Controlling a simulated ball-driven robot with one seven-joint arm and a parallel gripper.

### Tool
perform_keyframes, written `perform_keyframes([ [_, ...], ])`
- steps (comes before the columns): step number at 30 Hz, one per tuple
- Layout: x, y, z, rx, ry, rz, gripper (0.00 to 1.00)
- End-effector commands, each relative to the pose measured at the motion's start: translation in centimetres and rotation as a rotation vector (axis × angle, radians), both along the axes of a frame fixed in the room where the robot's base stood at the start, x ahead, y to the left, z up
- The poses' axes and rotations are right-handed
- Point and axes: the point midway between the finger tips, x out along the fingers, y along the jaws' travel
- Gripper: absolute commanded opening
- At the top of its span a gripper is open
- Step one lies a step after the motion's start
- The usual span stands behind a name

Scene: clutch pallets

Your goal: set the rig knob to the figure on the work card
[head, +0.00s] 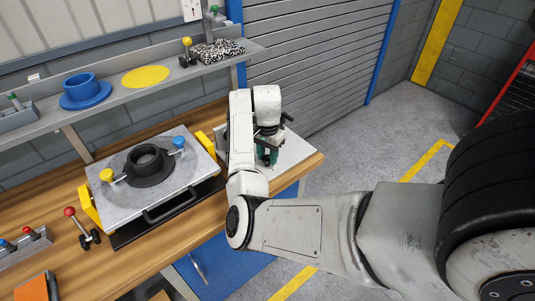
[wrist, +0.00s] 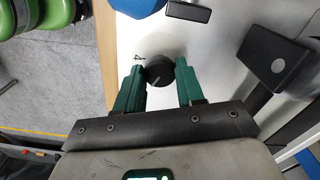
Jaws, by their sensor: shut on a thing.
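The rig knob (wrist: 159,70) is a round black knob on a pale panel (wrist: 215,50) in the wrist view. A small pale mark shows on its face, but I cannot read its setting. A figure like a 4 (wrist: 139,57) is printed beside it, partly by the left finger. My gripper (wrist: 161,77) has its green fingers on either side of the knob, shut on it. In the head view my gripper (head: 268,156) is low over the pale panel (head: 293,151) at the bench's right end, and my arm hides the knob. I cannot make out a work card.
A grey plate (head: 190,175) with a black ring (head: 149,164) lies on the wooden bench (head: 150,253), left of my arm. A red-topped lever (head: 82,229) stands in front. The shelf (head: 123,95) behind holds a blue flanged part (head: 85,92). Clear floor lies right.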

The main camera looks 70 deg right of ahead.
Motion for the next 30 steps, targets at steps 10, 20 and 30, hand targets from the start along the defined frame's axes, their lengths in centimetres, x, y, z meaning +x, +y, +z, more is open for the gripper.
perform_keyframes([
  [10, 0.05, 0.03, 0.02, 0.000, 0.000, -0.080, 0.07],
  [20, 0.06, 0.04, 0.02, 0.000, 0.000, -0.084, 0.07],
  [30, 0.05, 0.02, 0.02, 0.000, 0.000, -0.083, 0.63],
])
